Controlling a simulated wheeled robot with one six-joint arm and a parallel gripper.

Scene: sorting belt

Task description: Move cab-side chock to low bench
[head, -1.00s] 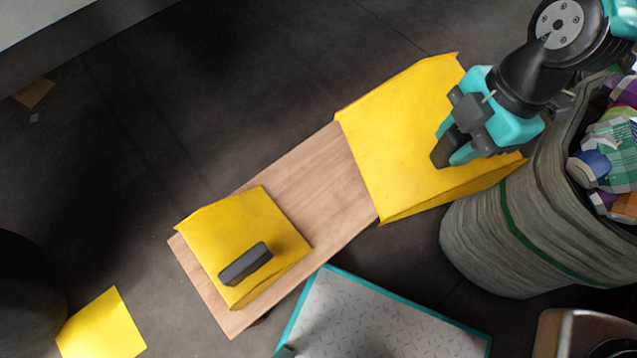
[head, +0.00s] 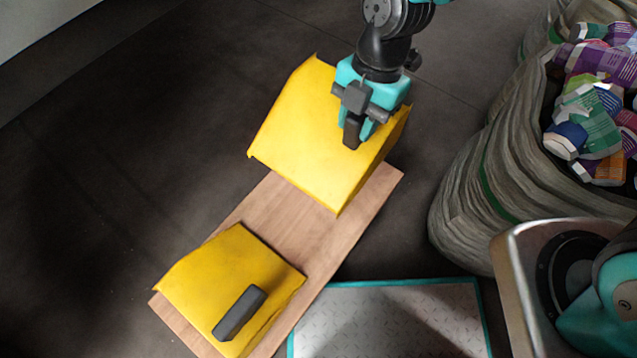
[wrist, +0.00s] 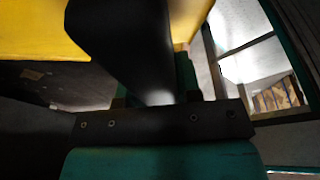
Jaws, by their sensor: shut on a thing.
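The low bench (head: 305,225) is a wooden plank running diagonally in the head view. My gripper (head: 358,128) is shut on the dark handle of a large yellow chock (head: 308,135), which I take as the cab-side chock. This chock covers part of the bench's far end and extends past its upper left edge. It looks held above the bench, but the gap is unclear. A second yellow chock (head: 215,270) with a dark handle (head: 239,313) sits on the near end. The wrist view shows the held chock (wrist: 30,30) and its dark handle (wrist: 120,40).
A metal plate with a teal border (head: 390,320) lies on the floor below the bench. The dark floor left of the bench is clear.

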